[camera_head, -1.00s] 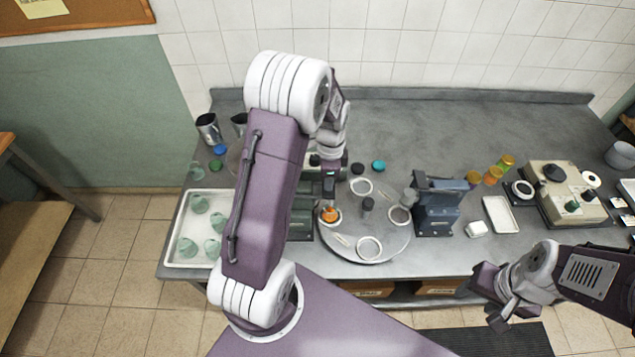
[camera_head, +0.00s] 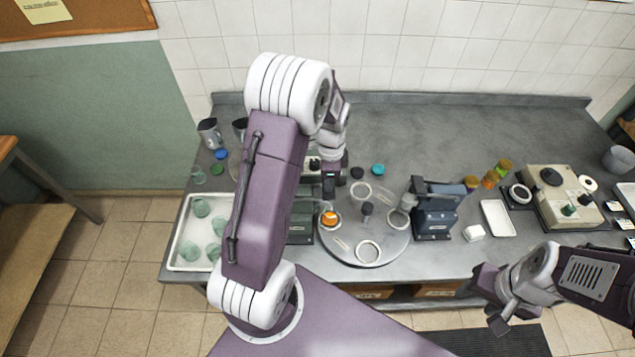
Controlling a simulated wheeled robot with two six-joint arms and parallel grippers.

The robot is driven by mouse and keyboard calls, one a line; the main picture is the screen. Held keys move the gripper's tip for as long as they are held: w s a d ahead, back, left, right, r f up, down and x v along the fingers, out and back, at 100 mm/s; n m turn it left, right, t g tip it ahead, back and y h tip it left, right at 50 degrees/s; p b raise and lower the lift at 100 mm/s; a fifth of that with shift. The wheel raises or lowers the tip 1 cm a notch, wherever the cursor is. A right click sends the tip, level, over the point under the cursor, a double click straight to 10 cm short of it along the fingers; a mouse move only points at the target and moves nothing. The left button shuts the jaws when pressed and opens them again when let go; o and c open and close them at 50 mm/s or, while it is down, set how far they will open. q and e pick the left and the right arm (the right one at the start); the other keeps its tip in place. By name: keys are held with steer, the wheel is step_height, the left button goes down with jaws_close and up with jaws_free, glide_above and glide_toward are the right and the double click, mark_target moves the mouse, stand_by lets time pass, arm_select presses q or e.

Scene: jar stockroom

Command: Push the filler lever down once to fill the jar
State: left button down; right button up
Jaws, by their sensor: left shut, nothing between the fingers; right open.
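A grey-green machine (camera_head: 301,222), apparently the filler, stands at the left edge of the round turntable (camera_head: 345,252). My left arm hides much of it, and I cannot make out its lever clearly. A small jar (camera_head: 329,218) with orange in it sits on the turntable beside this machine. My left gripper (camera_head: 328,190) is shut and empty, just above and behind the jar in the picture; I cannot tell whether it touches the lever. My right gripper (camera_head: 483,304) is open and empty, in front of the counter at the lower right.
A white tray (camera_head: 184,262) of greenish jars is at the left. A beige device (camera_head: 562,195) stands at the right. The counter's back middle is clear.

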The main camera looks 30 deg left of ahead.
arm_select(q)
steer(key=shift+r+p, duration=1.35)
steer(key=shift+r, duration=0.5)
step_height(320, 180, up, 5)
steer(key=p, duration=0.4)
steer(key=s+d+f+n+b, duration=0.3)
steer(key=s+f+n+b, duration=0.3)
steer(key=b, duration=0.3)
steer(key=s+d+f+n+t+b, duration=0.1)
steer(key=s+d+f+n+b, duration=0.3)
steer(key=s+f+b, duration=0.3)
step_height(320, 180, down, 2)
steer(key=shift+f+n+b, duration=0.1)
steer(key=shift+n+b, duration=0.8)
steer(key=shift+b, duration=0.15)
steer(key=shift+d, duration=0.1)
